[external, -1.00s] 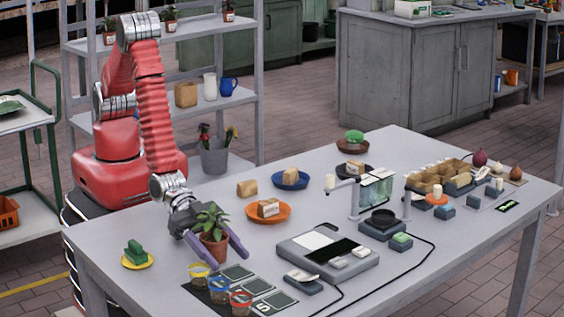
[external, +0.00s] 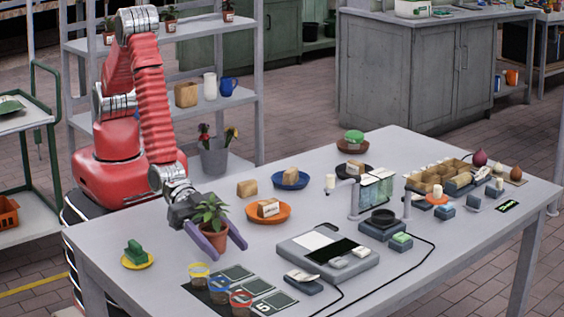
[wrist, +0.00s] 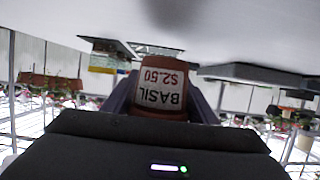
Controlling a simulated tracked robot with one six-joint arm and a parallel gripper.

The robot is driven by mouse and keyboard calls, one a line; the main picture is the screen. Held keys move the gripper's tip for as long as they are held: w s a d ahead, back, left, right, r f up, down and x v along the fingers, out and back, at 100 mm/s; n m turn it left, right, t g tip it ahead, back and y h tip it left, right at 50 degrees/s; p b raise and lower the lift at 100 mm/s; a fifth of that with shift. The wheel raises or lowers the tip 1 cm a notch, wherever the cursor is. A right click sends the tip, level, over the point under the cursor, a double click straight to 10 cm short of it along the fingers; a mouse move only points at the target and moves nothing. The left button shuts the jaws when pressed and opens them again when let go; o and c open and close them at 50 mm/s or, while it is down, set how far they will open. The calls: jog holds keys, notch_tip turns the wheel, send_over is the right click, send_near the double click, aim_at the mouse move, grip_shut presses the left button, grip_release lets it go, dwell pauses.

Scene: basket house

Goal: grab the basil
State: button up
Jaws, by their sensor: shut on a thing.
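The basil is a green leafy plant in a terracotta pot (external: 214,240), upright near the front left of the table. In the wrist view the pot (wrist: 161,82) shows a white label reading "BASIL $2.50", upside down. My gripper (external: 230,251) is shut on the pot, with one purple finger on each side of it. I cannot tell from the picture how far the pot is above the table.
Several small jars with coloured rims (external: 199,271) stand on a dark numbered mat just in front. An orange plate (external: 285,218) with a labelled block and a grey scale-like device (external: 327,262) lie to the right. A yellow plate (external: 137,264) with a green item is at left.

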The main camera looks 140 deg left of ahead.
notch_tip(320, 180, up, 8)
jog(key=shift+f, duration=0.15)
dwell(0.8)
